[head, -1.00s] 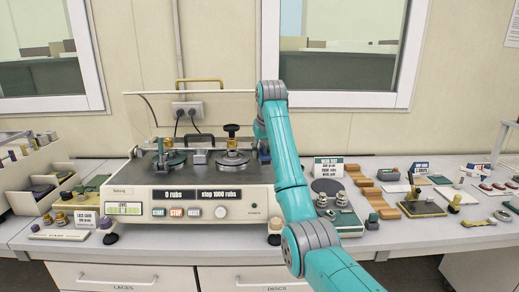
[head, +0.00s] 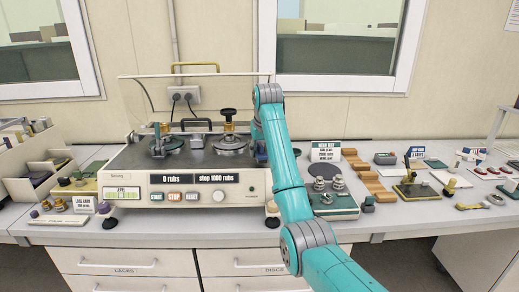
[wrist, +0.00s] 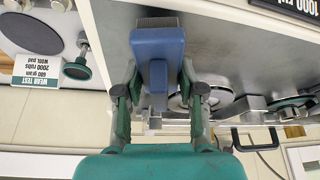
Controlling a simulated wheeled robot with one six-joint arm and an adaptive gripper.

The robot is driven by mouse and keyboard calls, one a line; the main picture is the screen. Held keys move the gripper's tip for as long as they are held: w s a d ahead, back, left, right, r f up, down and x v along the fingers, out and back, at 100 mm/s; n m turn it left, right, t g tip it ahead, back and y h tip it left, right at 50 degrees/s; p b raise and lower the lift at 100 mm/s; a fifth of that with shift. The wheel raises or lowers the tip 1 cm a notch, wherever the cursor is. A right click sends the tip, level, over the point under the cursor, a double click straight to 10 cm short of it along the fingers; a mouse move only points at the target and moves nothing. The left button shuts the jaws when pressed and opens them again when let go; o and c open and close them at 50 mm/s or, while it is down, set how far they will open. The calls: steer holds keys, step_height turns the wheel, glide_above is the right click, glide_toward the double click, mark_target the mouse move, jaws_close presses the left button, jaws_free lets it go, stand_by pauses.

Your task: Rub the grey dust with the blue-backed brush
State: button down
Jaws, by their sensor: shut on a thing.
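The blue-backed brush (wrist: 158,58) is in the middle of the wrist view, with grey bristles at its far end. My gripper (wrist: 157,95) is shut on it, one finger on each side. The brush is over or beside the right end of the rub machine's grey top plate (wrist: 222,45); I cannot tell whether the bristles touch it. In the head view my arm partly hides the gripper (head: 259,150), at the machine's right end, and the brush is not clear there. I cannot make out the grey dust in either view.

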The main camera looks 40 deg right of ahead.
mark_target(250, 157)
steer(key=shift+f, duration=1)
stand_by(0.5)
steer(key=shift+w+d, duration=0.1)
steer(key=shift+w+d+r, duration=0.1)
steer(key=shift+w+d, duration=0.4)
steer(key=shift+w, duration=0.3)
steer(key=shift+w+d, duration=0.5)
steer(key=shift+w, duration=0.3)
steer(key=shift+w+a, duration=0.35)
steer(key=shift+a, duration=0.25)
steer(key=shift+s+a+f, duration=0.2)
steer(key=shift+s+a, duration=0.4)
steer(key=shift+s, duration=0.25)
steer(key=shift+s+a+f, duration=0.15)
steer(key=shift+s+a, duration=0.4)
steer(key=shift+s, duration=0.25)
steer(key=shift+a, duration=0.15)
steer(key=shift+w+a, duration=0.4)
steer(key=shift+a, duration=0.1)
steer(key=shift+w+d+r, duration=0.15)
steer(key=shift+w+d, duration=0.4)
steer(key=shift+w, duration=0.35)
steer(key=shift+w+d+r, duration=0.1)
steer(key=shift+w+d, duration=0.45)
steer(key=shift+w, duration=0.3)
